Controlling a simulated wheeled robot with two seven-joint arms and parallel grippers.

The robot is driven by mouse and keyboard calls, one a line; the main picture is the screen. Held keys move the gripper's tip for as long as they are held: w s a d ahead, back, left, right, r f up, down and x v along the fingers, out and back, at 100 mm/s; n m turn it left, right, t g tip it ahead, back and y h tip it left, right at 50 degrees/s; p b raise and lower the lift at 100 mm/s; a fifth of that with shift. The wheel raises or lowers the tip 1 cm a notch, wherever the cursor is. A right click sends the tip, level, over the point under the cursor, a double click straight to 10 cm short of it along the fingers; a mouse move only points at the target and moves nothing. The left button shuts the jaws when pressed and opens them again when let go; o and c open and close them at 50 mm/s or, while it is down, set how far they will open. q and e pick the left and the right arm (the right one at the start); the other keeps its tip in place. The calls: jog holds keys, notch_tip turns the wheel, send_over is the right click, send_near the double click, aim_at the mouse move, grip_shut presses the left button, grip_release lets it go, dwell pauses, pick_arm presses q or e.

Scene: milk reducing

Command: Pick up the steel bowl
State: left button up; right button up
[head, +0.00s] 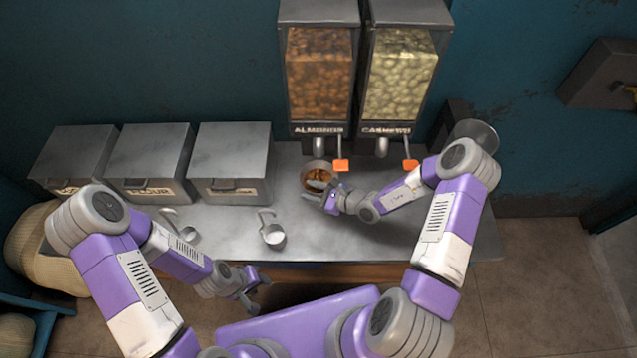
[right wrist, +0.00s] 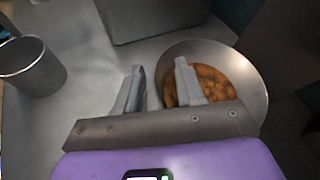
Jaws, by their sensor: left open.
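The steel bowl (head: 305,176) stands on the metal counter under the almond dispenser, with brown almonds in it. In the right wrist view the bowl (right wrist: 218,52) is at the right, upright. My right gripper (head: 318,191) is at the bowl's near side. One finger reaches over the inside of the bowl and the other is outside, with the near wall between them. The fingers are apart, with visible gaps to the wall. My left gripper (head: 258,291) is open and empty, low in front of the counter's front edge.
The almond dispenser (head: 319,80) and cashew dispenser (head: 400,80) stand behind the bowl, with orange levers close above. Grey bins (head: 232,160) line the back left.

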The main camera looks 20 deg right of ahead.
grip_shut()
jog(key=shift+r, duration=0.1)
dwell(0.4)
